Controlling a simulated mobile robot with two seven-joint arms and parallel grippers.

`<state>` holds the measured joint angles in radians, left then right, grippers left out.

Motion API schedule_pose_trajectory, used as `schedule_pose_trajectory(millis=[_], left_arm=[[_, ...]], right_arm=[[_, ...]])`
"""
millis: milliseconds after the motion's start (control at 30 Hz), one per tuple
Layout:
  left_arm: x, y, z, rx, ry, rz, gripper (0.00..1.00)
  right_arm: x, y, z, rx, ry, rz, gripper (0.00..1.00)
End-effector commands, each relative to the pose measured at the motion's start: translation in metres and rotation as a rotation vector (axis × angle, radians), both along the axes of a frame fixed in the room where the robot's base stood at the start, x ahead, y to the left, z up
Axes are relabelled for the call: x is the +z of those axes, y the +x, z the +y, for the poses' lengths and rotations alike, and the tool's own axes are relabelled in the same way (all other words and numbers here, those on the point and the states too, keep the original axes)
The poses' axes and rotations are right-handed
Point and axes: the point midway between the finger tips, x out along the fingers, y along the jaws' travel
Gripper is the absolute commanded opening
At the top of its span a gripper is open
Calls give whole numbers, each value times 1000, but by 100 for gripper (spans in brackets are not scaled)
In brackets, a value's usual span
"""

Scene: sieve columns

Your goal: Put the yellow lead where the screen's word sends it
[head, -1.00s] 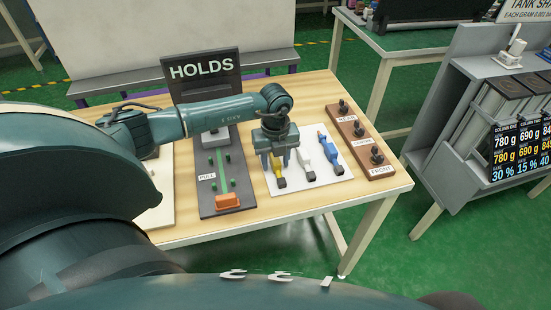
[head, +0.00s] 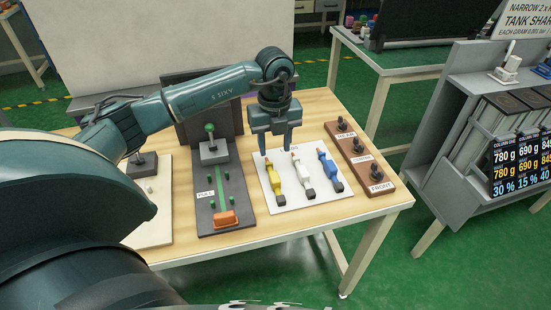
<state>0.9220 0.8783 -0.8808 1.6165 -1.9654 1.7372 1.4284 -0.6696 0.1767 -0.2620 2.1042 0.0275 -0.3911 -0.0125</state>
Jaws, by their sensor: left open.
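The yellow lead (head: 273,177) lies on a white sheet (head: 320,200), left of a white lead (head: 302,175) and a blue lead (head: 329,171). Each has a dark plug end toward the front. My left gripper (head: 279,146) is open and empty, pointing down above the back of the sheet, apart from the yellow lead. The dark screen (head: 232,117) stands at the back, but my left arm covers its word now. A wooden block (head: 359,157) with three dark sockets stands right of the sheet; its front label reads FRONT. My right gripper is not in view.
A grey board (head: 208,192) marked PULL, with a green-knobbed lever (head: 209,130), green pegs and an orange block (head: 226,219), lies left of the sheet. A pale board (head: 157,222) lies farther left. A grey rack (head: 452,170) stands right of the table.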

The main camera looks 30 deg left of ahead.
Motion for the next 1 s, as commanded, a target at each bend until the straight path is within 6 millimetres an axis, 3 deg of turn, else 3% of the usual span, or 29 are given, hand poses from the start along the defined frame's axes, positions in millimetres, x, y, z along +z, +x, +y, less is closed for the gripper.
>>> schedule_pose_trajectory(millis=[167, 267, 367, 467, 500, 533, 633, 700, 800, 867, 1000], left_arm=[[3, -1, -3, -8, -10, 2, 43], [-10, -7, -29, -71, -101, 11, 43], [-33, -25, -91, -194, -333, 16, 43], [-42, -59, -180, -309, -722, -10, 43], [-36, -73, -215, -323, -905, -40, 43], [-28, -82, -237, -313, -1036, -67, 43], [5, -98, -285, -174, -1425, -189, 43], [25, -96, -294, 20, -1631, -292, 43], [31, -85, -280, 408, -1792, -427, 43], [17, -79, -261, 677, -1803, -488, 43], [-50, -93, -214, 1261, -1619, -507, 43]], right_arm=[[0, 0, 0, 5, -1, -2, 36], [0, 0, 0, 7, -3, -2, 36], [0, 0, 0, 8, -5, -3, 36], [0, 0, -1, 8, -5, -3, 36], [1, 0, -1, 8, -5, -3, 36], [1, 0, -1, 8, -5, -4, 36], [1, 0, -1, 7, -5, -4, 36], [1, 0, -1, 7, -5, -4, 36], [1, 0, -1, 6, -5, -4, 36], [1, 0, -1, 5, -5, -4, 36], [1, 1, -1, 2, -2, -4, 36]])
